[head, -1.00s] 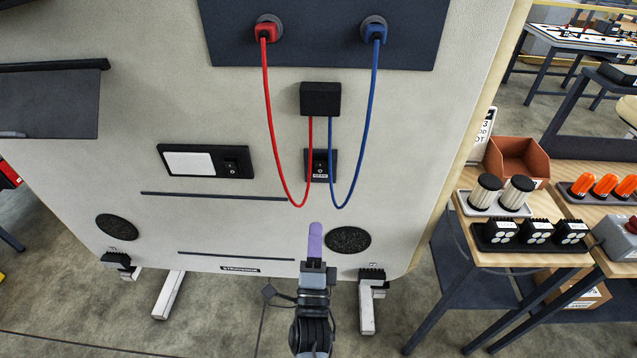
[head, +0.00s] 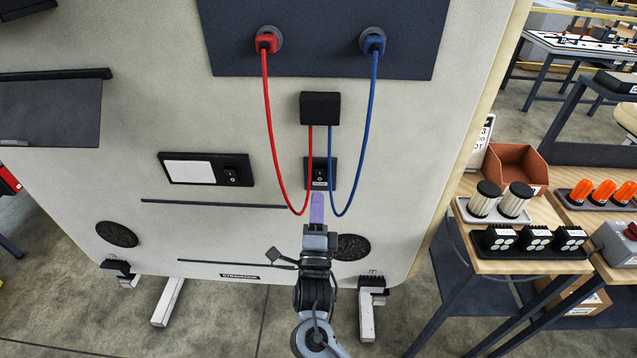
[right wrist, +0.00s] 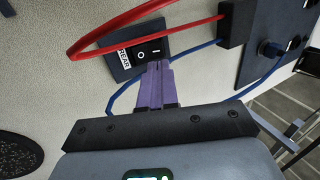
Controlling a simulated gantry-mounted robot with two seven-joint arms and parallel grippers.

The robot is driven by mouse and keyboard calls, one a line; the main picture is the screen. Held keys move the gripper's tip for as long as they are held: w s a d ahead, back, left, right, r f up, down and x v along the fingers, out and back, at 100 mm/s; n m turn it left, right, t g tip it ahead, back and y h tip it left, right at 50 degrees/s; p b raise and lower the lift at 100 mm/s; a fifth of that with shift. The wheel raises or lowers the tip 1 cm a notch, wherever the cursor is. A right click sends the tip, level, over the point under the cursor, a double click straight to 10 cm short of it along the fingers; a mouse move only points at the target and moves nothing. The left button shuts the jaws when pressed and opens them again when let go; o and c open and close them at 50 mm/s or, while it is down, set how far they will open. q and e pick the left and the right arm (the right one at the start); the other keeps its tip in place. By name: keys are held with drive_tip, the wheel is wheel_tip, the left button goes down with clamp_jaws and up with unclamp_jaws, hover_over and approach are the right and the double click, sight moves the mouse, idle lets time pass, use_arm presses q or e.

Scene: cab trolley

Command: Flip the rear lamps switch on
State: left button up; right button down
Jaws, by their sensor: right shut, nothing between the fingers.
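The rear lamps switch (head: 320,175) is a small black rocker on a dark plate with a white label, set in the pale panel between the red and blue cables. In the right wrist view the rocker (right wrist: 148,52) shows its O and I marks, and the label beside it reads REAR. My right gripper (head: 317,197) has purple fingers, shut and empty, just below the switch plate. In the right wrist view its fingertips (right wrist: 158,68) appear close under the rocker's I end; I cannot tell whether they touch. My left gripper is not in view.
A red cable (head: 272,130) and a blue cable (head: 368,130) hang in loops on either side of the switch. A black box (head: 320,108) sits above it. Another switch plate (head: 205,169) is to the left. A bench (head: 535,215) with lamps and filters stands at right.

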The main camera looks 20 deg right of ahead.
sight(320, 172)
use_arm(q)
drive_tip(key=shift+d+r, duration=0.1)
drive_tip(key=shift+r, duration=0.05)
use_arm(e)
drive_tip(key=shift+x, duration=2.6)
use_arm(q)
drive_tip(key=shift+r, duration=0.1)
